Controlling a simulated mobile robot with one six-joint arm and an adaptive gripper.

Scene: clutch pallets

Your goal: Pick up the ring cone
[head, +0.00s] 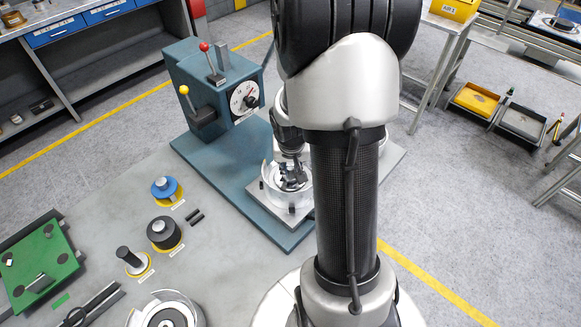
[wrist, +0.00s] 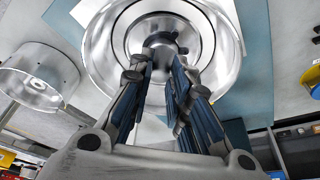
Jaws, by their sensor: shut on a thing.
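My gripper (wrist: 164,62) points down over the press and is shut on the small dark hub at the centre of a shiny silver round part, which I take to be the ring cone (wrist: 122,35). In the head view my gripper (head: 291,172) reaches into the silver cup-shaped part (head: 290,201), standing on the plate of the blue press. The fingers cover part of the hub, and my arm hides the right side of the press base. I cannot tell whether the part is lifted or still seated.
The blue press (head: 213,85) with two levers and a dial stands close behind. On the bench to the left are a blue knobbed disc (head: 164,187), a dark knobbed cylinder (head: 163,232), a black post (head: 130,258) and a green plate (head: 40,262). Another silver housing (head: 168,312) stands at the front.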

